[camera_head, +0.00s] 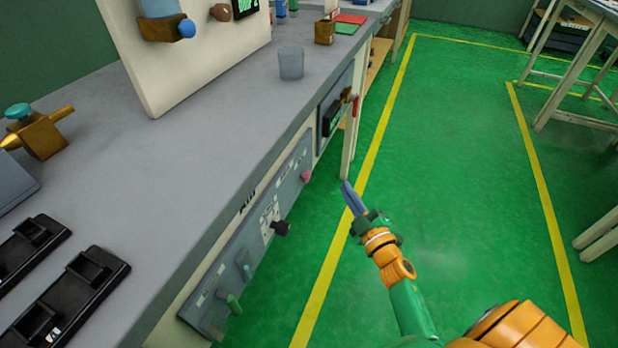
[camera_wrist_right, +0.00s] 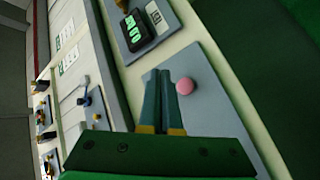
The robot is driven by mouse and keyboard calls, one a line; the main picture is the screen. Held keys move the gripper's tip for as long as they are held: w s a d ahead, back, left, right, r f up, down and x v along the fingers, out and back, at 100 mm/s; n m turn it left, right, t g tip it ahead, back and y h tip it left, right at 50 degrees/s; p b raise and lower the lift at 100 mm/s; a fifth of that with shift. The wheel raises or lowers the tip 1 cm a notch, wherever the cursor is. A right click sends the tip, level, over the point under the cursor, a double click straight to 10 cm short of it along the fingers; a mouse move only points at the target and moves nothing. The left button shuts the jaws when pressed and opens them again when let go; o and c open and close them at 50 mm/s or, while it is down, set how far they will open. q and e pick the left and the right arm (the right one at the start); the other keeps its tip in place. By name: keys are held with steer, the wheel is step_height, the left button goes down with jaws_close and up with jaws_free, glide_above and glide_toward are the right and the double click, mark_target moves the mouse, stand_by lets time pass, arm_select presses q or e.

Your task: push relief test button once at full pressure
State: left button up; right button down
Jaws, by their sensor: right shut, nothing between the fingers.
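A round pink button (camera_head: 305,177) sits on the grey panel (camera_head: 252,232) along the front of the bench. In the right wrist view the pink button (camera_wrist_right: 184,87) shows just right of my fingertips. My right gripper (camera_head: 347,184) is shut and empty, out in front of the panel and to the right of the button in the head view. In the wrist view its two fingers (camera_wrist_right: 168,74) lie together. I cannot tell the exact gap between the fingertips and the button. I cannot read a label by it. My left gripper is not in view.
A dark display box with green digits (camera_wrist_right: 133,30) is mounted on a panel beyond the button. A cup (camera_head: 291,63) stands on the grey bench top.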

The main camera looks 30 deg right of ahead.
mark_target(305, 176)
steer(key=w+a+b, duration=0.1)
steer(key=w+a, duration=0.3)
steer(key=w, duration=0.1)
steer(key=shift+a, duration=0.15)
stand_by(1.9)
steer(key=shift+w+a, duration=0.25)
steer(key=shift+w, duration=0.05)
steer(key=shift+w+a+b, duration=0.3)
steer(key=shift+w+b, duration=0.1)
stand_by(0.8)
steer(key=shift+s+d+p, duration=0.35)
steer(key=shift+s+d, duration=0.2)
steer(key=shift+s, duration=0.2)
